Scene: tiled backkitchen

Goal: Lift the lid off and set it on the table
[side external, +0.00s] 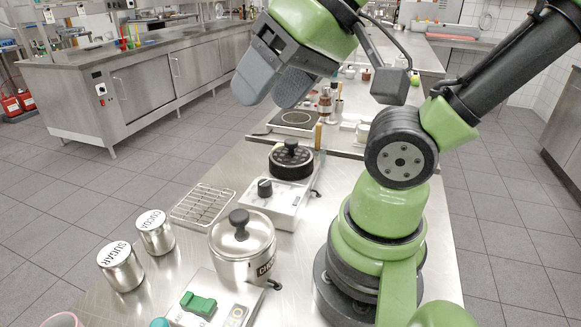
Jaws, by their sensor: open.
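A steel pot (243,264) with partly visible lettering stands on the metal table (188,258). Its shiny lid (258,236) with a dark round knob sits on top.
A wire rack (203,204) lies left of the hot plate. Canisters marked SUGAR (121,269) and COCOA (156,235) stand at the left edge. A box with a green switch (199,304) is in front. Bare table shows between canisters and steel pot.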

